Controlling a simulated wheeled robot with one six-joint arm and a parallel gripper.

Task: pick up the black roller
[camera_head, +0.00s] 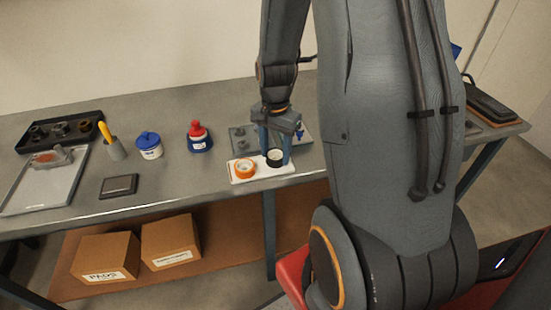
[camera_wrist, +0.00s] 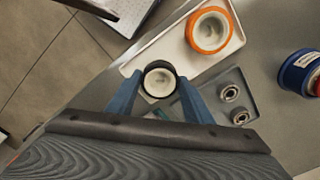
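The black roller (camera_head: 275,158), a short black ring with a pale centre, stands on the right part of a white tray (camera_head: 262,174) near the bench's front edge. It also shows in the wrist view (camera_wrist: 160,80). My gripper (camera_head: 275,152) is above the tray, pointing down, its two blue fingers on either side of the roller. In the wrist view my gripper (camera_wrist: 159,78) is open, with the roller between the fingertips and slim gaps at its sides. An orange roller (camera_head: 245,168) stands beside it on the same tray, to the left.
A grey tray (camera_wrist: 242,82) with small metal rings lies beside the white tray. A red-and-blue bottle (camera_head: 199,138), a blue-lidded jar (camera_head: 149,147) and a dark flat block (camera_head: 118,186) stand further left. Cardboard boxes (camera_head: 171,241) sit on the lower shelf.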

